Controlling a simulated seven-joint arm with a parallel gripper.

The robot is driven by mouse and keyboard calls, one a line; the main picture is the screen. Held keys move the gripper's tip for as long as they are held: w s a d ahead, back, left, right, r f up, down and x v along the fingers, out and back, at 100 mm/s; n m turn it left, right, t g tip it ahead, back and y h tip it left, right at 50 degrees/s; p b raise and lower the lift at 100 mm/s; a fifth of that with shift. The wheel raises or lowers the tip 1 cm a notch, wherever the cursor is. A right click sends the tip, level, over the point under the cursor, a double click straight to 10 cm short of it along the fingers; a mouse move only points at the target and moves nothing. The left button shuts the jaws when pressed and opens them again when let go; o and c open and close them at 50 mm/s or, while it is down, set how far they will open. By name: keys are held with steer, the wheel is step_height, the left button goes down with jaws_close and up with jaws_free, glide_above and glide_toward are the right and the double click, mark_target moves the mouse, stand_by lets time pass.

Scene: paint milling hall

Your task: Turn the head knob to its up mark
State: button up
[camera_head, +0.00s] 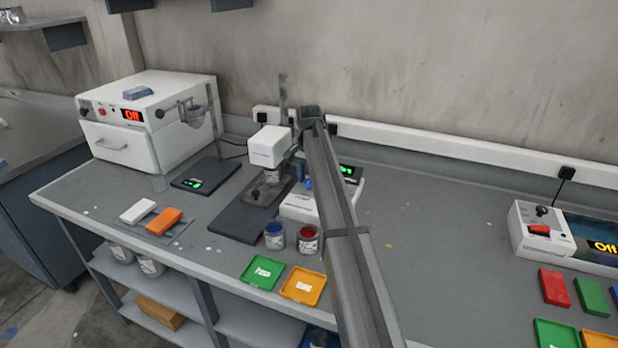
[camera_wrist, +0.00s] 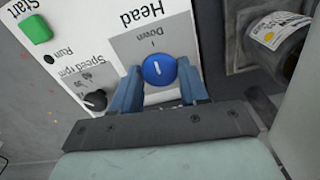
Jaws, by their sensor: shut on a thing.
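The blue head knob (camera_wrist: 158,70) sits on a white control panel (camera_wrist: 85,45), under the upside-down word "Head" in the wrist view. Its white line runs nearly up and down in the picture, toward the "Down" mark. The up mark cannot be seen. My gripper (camera_wrist: 161,84) has its two blue fingers on either side of the knob, shut on it. In the head view my gripper (camera_head: 307,183) is largely hidden behind my arm, over the mixer's control box (camera_head: 298,208).
The mixer's white head (camera_head: 268,147) stands left of my arm above a dark base plate (camera_head: 238,222). Blue (camera_head: 274,235) and red (camera_head: 308,240) paint cans stand in front. Green (camera_head: 262,272) and orange (camera_head: 303,286) trays lie nearer the edge. The bench right of my arm is mostly clear.

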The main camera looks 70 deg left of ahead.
steer(key=shift+n, duration=0.5)
steer(key=n, duration=0.4)
steer(key=shift+n, duration=0.4)
steer(key=n, duration=1.2)
steer(key=shift+n, duration=0.4)
steer(key=n, duration=0.5)
steer(key=shift+n, duration=0.3)
steer(key=o, duration=1)
steer(key=shift+o, duration=0.2)
steer(key=shift+r, duration=0.15)
